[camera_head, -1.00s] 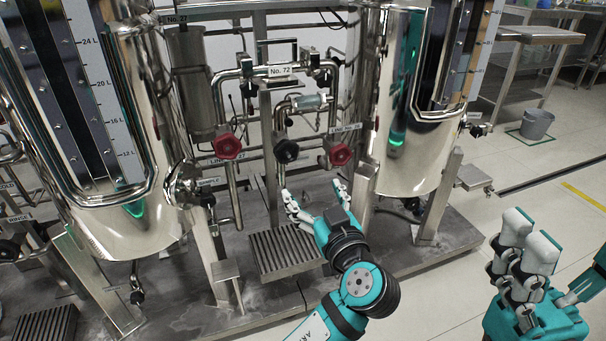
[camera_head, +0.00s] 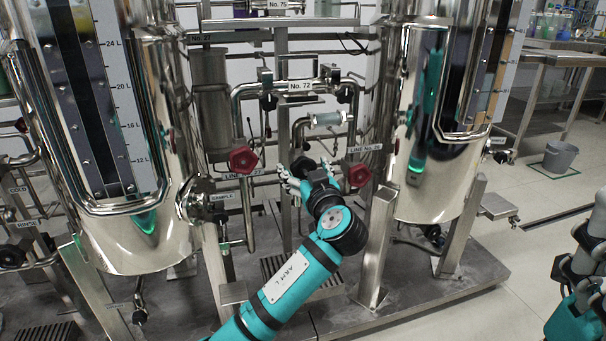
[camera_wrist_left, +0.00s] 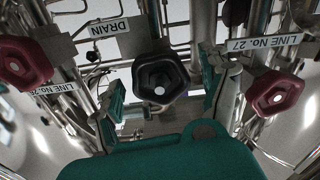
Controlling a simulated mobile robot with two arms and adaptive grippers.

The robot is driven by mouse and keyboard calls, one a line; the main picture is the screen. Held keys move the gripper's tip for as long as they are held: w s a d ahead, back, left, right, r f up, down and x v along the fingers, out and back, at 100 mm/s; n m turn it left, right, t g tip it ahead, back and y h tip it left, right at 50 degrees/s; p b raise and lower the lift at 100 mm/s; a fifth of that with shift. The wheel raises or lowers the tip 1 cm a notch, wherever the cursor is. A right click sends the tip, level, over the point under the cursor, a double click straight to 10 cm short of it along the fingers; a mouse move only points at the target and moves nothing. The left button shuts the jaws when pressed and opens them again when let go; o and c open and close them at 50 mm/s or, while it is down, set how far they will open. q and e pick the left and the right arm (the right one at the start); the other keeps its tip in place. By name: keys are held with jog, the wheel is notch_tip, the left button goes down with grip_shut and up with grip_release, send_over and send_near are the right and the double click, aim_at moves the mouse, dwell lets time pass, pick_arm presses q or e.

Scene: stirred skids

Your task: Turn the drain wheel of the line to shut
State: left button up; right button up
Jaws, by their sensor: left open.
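The drain wheel is a black handwheel (camera_head: 303,165) between two red wheels in the head view. In the left wrist view, the black wheel (camera_wrist_left: 160,80) sits in the middle, beside a DRAIN label (camera_wrist_left: 109,27). My left gripper (camera_head: 307,174) is open, its fingers on either side of the black wheel and partly hiding it in the head view. In the wrist view, the fingers (camera_wrist_left: 164,95) stand apart with the wheel between them; I cannot tell if they touch it. My right gripper (camera_head: 588,255) is partly cut off at the right edge.
Red wheels stand close on both sides: one by the LINE No. 27 label (camera_head: 243,159), one by the other line label (camera_head: 359,175). Steel tanks (camera_head: 435,165) flank the piping. A floor grating (camera_head: 275,265) lies below.

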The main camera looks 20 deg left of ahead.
pick_arm(q)
jog(key=shift+w+a, duration=0.35)
jog(key=shift+w, duration=0.15)
jog(key=c, duration=1.2)
jog(key=shift+o, duration=0.2)
